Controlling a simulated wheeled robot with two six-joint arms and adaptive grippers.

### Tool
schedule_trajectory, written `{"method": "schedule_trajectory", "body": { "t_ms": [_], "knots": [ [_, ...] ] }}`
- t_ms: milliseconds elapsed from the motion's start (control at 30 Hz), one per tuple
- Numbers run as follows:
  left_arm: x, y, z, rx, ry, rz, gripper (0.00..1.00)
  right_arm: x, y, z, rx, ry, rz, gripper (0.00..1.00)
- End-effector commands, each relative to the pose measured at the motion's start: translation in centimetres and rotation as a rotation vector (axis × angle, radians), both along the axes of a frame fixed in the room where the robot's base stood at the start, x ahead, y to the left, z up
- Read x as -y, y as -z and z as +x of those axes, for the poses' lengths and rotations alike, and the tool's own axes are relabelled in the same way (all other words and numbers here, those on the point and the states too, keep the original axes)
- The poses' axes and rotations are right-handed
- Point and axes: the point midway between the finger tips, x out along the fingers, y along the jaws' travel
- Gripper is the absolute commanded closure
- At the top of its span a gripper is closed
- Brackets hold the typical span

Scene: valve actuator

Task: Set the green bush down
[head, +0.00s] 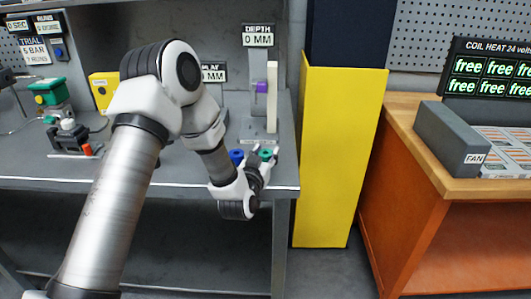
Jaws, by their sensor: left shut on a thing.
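The green bush (266,155) is a small ring-like part near the front edge of the grey bench, below the depth gauge. My left gripper (264,154) is shut on the green bush, with its fingers on both sides of it. Whether the bush touches the bench top cannot be told. A blue bush (237,156) is just left of it, partly behind my left wrist. My right gripper is not in view.
The gauge stand (272,95) with a purple slider rises behind the bushes, under the DEPTH 0 MM sign (257,36). A yellow panel (335,160) stands right of the bench. A green-topped device (50,95) is at far left. A wooden bench (425,150) is at right.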

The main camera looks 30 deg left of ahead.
Motion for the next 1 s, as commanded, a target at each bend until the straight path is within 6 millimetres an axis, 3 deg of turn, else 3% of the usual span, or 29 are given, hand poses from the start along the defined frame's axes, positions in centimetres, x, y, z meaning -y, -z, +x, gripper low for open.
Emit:
{"method": "schedule_trajectory", "body": {
  "t_ms": [167, 200, 233, 267, 633, 967, 1000],
  "knots": [
    [-0.1, 0.3, 0.1, 0.007, -0.001, 0.002, 0.96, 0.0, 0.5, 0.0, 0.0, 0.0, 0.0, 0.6],
    [0.0, 0.2, 0.1, 0.007, -0.001, 0.002, 0.47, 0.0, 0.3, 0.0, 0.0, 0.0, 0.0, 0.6],
    [0.0, 0.2, 0.1, 0.006, -0.001, 0.002, 0.36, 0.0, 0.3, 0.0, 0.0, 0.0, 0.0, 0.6],
    [0.0, 0.2, 0.0, 0.006, -0.001, 0.002, 0.32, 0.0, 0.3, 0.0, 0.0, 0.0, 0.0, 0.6],
    [0.1, 0.3, -0.5, 0.003, -0.001, 0.001, 0.32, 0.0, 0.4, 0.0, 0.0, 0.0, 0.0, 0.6],
    [1.7, 0.5, -6.5, 0.001, -0.001, -0.001, 0.32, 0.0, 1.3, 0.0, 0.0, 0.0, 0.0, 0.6],
    [1.8, 0.5, -7.0, 0.002, -0.001, 0.0, 0.27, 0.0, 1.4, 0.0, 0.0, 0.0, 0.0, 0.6]
  ]
}}
